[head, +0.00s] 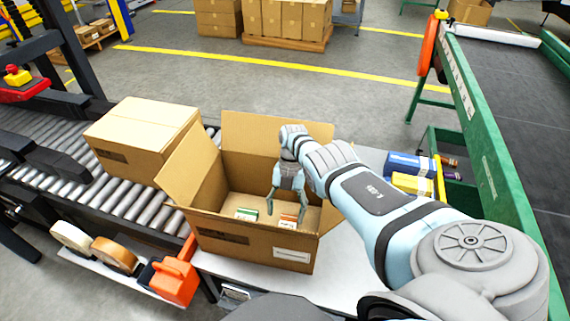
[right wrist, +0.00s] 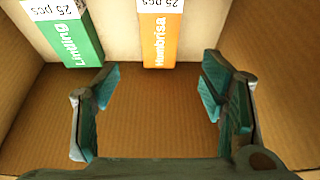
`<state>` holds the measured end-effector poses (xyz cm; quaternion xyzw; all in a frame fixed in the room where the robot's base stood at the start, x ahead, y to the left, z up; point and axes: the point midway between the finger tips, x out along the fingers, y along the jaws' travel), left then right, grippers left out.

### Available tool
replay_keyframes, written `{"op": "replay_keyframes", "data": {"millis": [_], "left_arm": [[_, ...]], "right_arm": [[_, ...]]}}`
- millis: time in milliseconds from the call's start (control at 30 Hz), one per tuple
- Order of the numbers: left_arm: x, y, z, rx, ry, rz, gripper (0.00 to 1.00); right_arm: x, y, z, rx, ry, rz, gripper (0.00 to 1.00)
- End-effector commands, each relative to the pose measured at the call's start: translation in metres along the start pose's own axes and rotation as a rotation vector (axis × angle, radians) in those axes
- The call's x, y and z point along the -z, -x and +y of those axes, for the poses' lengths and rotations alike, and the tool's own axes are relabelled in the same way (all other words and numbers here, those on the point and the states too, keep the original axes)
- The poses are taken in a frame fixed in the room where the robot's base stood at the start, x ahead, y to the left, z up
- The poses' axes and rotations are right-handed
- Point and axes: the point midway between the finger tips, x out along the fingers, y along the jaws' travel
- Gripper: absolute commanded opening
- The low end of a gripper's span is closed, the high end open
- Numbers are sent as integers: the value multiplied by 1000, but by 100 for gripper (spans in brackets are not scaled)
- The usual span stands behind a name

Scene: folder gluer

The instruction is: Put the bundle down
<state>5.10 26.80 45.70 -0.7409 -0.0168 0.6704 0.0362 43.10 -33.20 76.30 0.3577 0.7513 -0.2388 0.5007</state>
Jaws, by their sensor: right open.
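An open cardboard carton (head: 225,236) stands on the grey table with its flaps up. A green bundle (head: 246,214) and an orange bundle (head: 289,220), both with white labels, lie on its floor. In the right wrist view the green bundle (right wrist: 66,32) is at the upper left and the orange bundle (right wrist: 157,35) at the upper middle, side by side with a gap. My right gripper (head: 286,208) reaches down into the carton. Its fingers (right wrist: 160,88) are spread with nothing between them, just short of the orange bundle's end. My left gripper is out of view.
A closed carton (head: 145,138) sits on the roller conveyor (head: 112,200) at left. Blue (head: 405,163) and yellow (head: 412,185) bundles lie at right beside a green-framed conveyor (head: 497,165). Tape rolls (head: 113,254) and an orange tape dispenser (head: 175,280) are at front left.

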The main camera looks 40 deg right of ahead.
Motion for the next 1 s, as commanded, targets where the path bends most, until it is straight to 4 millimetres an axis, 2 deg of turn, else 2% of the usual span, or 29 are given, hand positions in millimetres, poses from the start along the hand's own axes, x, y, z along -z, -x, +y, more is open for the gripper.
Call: {"op": "replay_keyframes", "data": {"millis": [33,100,300,433,1000], "left_arm": [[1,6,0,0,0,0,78],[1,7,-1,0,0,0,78],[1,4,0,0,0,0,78],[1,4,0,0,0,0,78],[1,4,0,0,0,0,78]], "right_arm": [[0,19,1,-3,0,-4,65],[0,38,1,-4,0,-5,65],[-1,73,0,-1,0,-2,65],[0,79,0,-1,0,-1,65],[0,82,3,-15,-16,3,65]]}}
